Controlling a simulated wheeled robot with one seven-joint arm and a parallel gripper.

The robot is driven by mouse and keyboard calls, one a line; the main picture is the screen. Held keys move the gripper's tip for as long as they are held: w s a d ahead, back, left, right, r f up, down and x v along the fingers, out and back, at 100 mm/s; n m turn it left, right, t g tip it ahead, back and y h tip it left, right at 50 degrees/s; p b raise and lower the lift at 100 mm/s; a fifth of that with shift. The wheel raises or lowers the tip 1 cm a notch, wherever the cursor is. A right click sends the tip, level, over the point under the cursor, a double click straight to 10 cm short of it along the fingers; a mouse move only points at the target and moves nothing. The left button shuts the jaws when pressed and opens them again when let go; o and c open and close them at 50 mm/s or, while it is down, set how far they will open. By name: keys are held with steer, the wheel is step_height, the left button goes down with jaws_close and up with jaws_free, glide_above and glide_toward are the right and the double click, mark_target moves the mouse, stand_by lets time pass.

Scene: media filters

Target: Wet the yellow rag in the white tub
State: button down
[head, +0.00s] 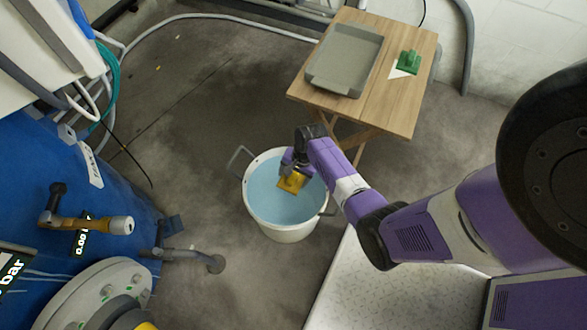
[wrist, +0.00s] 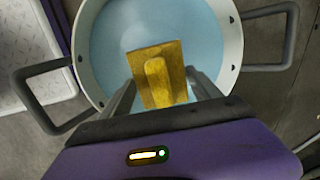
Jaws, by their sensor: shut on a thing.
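The white tub (head: 284,233) stands on the floor in the middle of the head view, with light blue water inside and a grey handle on each side. Its rim also shows in the wrist view (wrist: 232,50). The yellow rag (head: 291,181) is over the water, inside the outline of the rim. In the wrist view the rag (wrist: 158,60) is a flat square with a raised ridge between the fingers. My gripper (wrist: 156,88) is shut on this ridge. I cannot tell whether the rag touches the water.
A blue tank (head: 60,200) with a valve and pipes stands at left. A speckled white surface (head: 370,290) lies at front right. Bare floor surrounds much of the tub.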

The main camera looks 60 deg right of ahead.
steer(key=shift+r, duration=0.1)
step_height(320, 180, up, 5)
steer(key=p, duration=0.5)
stand_by(1.0)
